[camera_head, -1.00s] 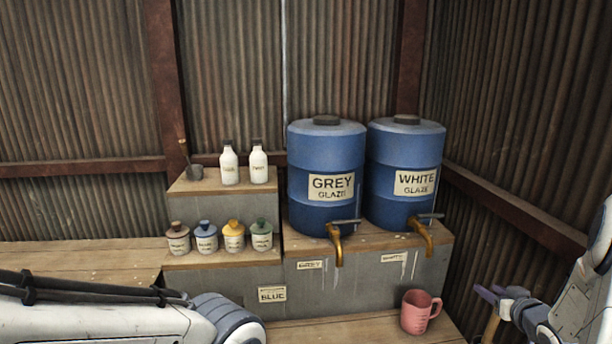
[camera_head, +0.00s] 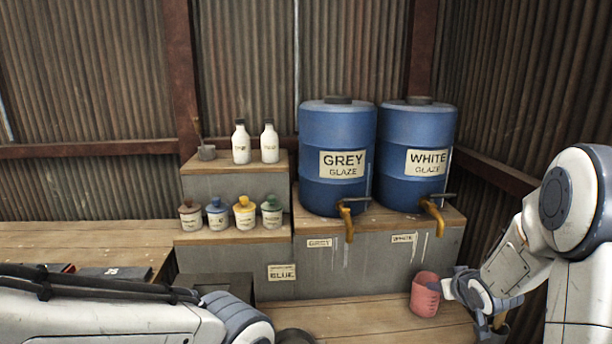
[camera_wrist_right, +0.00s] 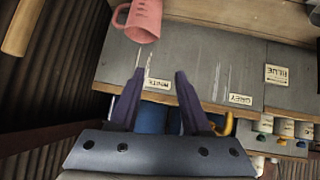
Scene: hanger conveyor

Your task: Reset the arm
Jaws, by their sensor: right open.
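My right arm comes in from the right in the head view. My right gripper (camera_wrist_right: 159,74) is open and empty in the right wrist view, with its two dark fingers apart. In the head view the gripper end (camera_head: 484,306) is small and partly hidden beside the pink mug (camera_head: 424,295). The mug stands on the wooden bench below the white glaze barrel. It also shows in the right wrist view (camera_wrist_right: 143,20), beyond the fingertips and not between them. Only a link of my left arm shows at the lower left. My left gripper is outside the picture.
The grey glaze barrel (camera_head: 337,155) and white glaze barrel (camera_head: 417,150) stand on a raised block, with brass taps (camera_head: 347,222) at the front. Several small lidded jars (camera_head: 244,213) and two white bottles (camera_head: 241,142) stand on steps at left. The wooden bench (camera_head: 350,318) has free room left of the mug.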

